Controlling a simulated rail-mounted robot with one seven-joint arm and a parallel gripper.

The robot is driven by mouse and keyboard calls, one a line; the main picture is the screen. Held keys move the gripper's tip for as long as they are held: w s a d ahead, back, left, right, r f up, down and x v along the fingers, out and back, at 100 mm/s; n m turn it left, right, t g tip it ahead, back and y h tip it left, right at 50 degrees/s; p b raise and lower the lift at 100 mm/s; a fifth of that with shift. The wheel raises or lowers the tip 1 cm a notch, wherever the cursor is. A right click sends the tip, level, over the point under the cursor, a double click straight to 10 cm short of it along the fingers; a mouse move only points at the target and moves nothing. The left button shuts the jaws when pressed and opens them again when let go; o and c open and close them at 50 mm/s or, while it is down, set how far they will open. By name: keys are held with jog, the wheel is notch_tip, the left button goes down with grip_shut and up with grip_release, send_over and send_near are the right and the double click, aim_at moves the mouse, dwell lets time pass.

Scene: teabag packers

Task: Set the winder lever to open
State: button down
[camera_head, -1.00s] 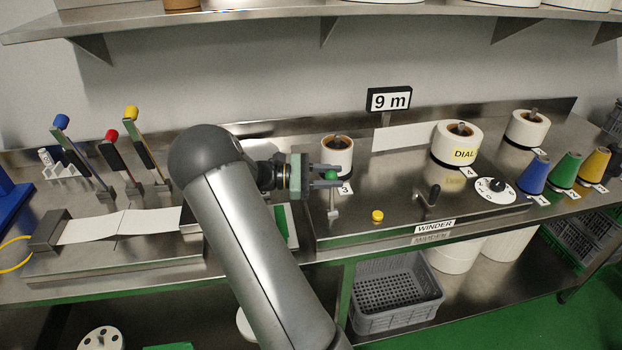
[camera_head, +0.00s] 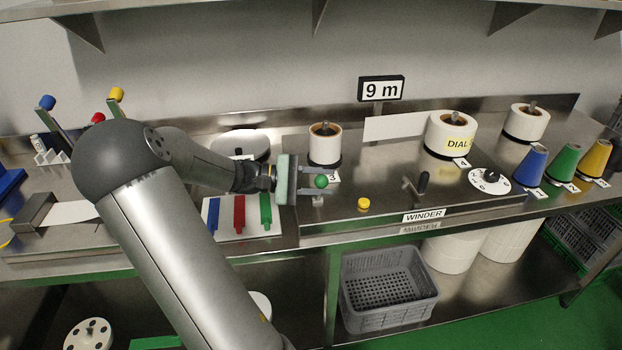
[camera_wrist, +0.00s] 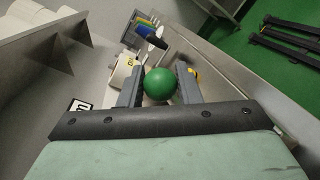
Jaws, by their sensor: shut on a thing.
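The winder unit (camera_head: 390,222) has a lever with a green ball knob (camera_head: 321,182) at its left front. My gripper (camera_head: 318,190) reaches it from the left, with its fingers shut on the knob. In the wrist view the green ball (camera_wrist: 160,84) sits between the two fingers (camera_wrist: 159,88). The knob is low over the panel, and the lever's stem is mostly hidden. The WINDER label (camera_head: 424,215) is on the unit's front edge.
A yellow button (camera_head: 363,203), a black crank handle (camera_head: 423,182) and a white dial (camera_head: 490,181) stand to the right. A paper roll (camera_head: 324,145) is just behind the knob. A plate with blue, red and green strips (camera_head: 239,214) lies left of the unit.

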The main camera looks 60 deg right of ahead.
jog(key=shift+s+a+f, duration=0.1)
jog(key=shift+a+f, duration=0.05)
jog(key=shift+f, duration=0.05)
dwell(0.3)
jog(key=c, duration=1.1)
grip_release()
jog(key=shift+r, duration=0.1)
jog(key=b+v, duration=0.2)
jog(key=v, duration=1.5)
jog(key=shift+w, duration=0.25)
jog(key=shift+a, duration=0.1)
